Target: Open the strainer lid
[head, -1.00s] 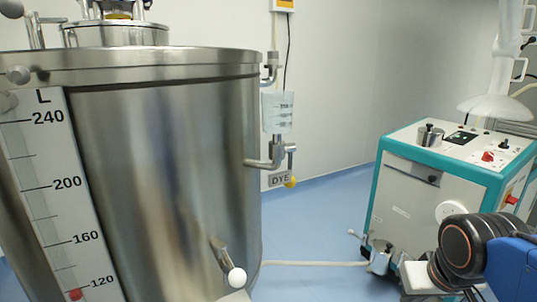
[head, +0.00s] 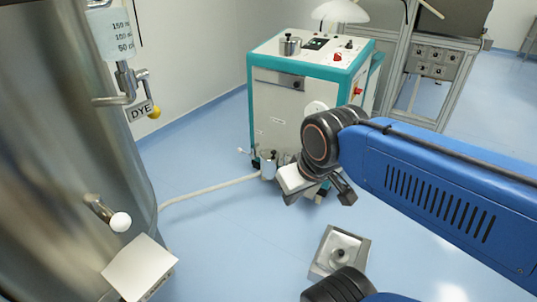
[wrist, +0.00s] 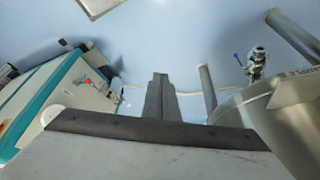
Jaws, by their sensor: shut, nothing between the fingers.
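A small metal pot (head: 268,166) stands low in front of the teal and white machine, at the end of a pale hose. It looks like the strainer. A dark knob shows on its top, but it is too small to tell how its lid sits. My gripper (head: 346,192) is in the air to the right of the pot and apart from it in the head view. In the wrist view my gripper (wrist: 160,77) has its dark fingers together, with nothing between them.
The steel tank (head: 50,160) fills the left, with a white-knobbed handle (head: 120,221) sticking out. The machine (head: 275,105) carries another lidded pot (head: 290,45) on top. The hose (head: 210,190) crosses the floor. A square metal fitting (head: 325,262) lies below my arm. Blue floor between is clear.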

